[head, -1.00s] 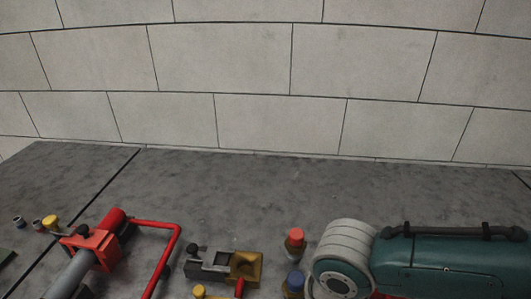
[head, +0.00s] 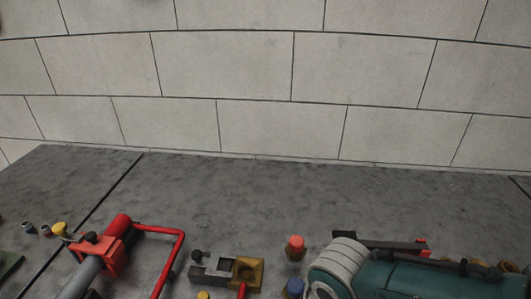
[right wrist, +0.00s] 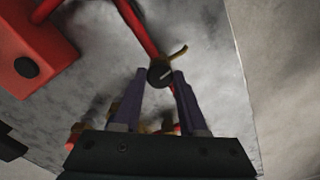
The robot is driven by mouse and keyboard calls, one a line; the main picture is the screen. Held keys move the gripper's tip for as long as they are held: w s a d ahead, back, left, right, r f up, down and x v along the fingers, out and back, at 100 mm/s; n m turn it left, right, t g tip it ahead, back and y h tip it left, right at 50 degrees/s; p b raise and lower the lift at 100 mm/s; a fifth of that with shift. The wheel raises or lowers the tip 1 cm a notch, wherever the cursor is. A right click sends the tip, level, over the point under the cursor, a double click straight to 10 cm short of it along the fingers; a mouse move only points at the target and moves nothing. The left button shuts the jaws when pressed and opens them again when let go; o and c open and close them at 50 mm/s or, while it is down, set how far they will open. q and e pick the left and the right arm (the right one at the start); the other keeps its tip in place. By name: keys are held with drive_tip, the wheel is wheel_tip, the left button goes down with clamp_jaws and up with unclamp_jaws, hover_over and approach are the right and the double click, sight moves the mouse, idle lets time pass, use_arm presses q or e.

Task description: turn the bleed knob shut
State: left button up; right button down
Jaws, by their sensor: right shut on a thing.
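In the right wrist view my right gripper (right wrist: 159,80) has its two purple-grey fingers closed on a small round black knob (right wrist: 160,73) with a pale line on its face. I take it for the bleed knob. A red pipe runs up and left from behind it, and a yellow lever (right wrist: 179,51) sticks out just beside it. The fingers hide part of the knob's sides. Neither gripper shows in the head view, and I cannot tell which thing there is the held knob.
A red block (right wrist: 35,50) lies left in the wrist view. In the head view are a red fitting with bent pipe (head: 181,250), a grey-and-brass block (head: 213,270), red-capped (head: 295,243) and blue-capped (head: 295,287) parts, and a teal machine (head: 415,282). The ground behind is clear.

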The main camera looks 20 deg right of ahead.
drive_tip(key=shift+m, duration=0.9)
drive_tip(key=shift+c, duration=2.2)
unclamp_jaws()
wheel_tip(320, 180, up, 10)
drive_tip(key=p, duration=0.5)
